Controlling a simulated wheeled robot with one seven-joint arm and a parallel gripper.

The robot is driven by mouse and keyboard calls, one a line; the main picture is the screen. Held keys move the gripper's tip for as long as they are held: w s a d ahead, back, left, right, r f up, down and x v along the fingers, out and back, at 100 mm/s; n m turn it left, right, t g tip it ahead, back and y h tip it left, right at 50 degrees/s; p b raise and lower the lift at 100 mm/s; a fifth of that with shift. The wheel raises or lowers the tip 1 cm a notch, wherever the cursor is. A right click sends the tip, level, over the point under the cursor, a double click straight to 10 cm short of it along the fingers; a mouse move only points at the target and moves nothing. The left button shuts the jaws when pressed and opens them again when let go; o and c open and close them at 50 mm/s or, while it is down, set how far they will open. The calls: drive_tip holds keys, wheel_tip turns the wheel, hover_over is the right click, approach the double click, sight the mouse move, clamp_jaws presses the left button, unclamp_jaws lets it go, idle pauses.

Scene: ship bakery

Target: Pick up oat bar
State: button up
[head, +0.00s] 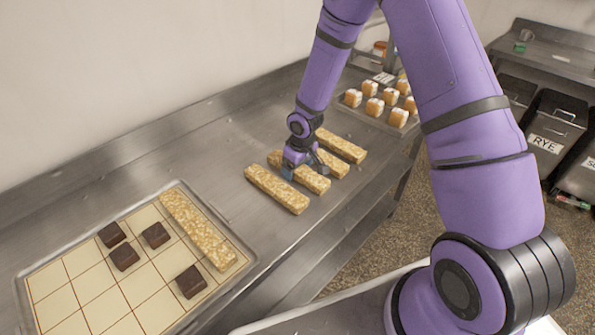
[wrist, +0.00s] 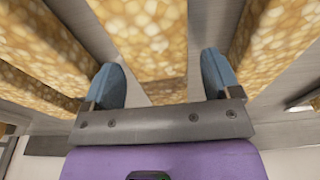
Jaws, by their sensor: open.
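Several long golden oat bars lie side by side on the steel counter. My gripper (head: 303,170) is over a middle oat bar (head: 318,184), its fingers pointing down. In the wrist view my open gripper (wrist: 163,78) has one blue finger on each side of this oat bar (wrist: 150,45), with gaps visible. I cannot tell how far down the fingers reach beside it. The nearer oat bar (head: 276,190) and the farthest oat bar (head: 342,146) lie clear of the gripper. The gripper hides part of the middle bars.
A gridded tray (head: 75,292) at the front left holds one oat bar (head: 198,230) and several dark brown squares (head: 125,257). Small iced cakes (head: 375,107) stand on a tray farther back. Counter between the gridded tray and the bars is bare.

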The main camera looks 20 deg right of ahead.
drive_tip(key=shift+f, duration=0.35)
drive_tip(key=c, duration=1.1)
drive_tip(key=shift+r, duration=0.1)
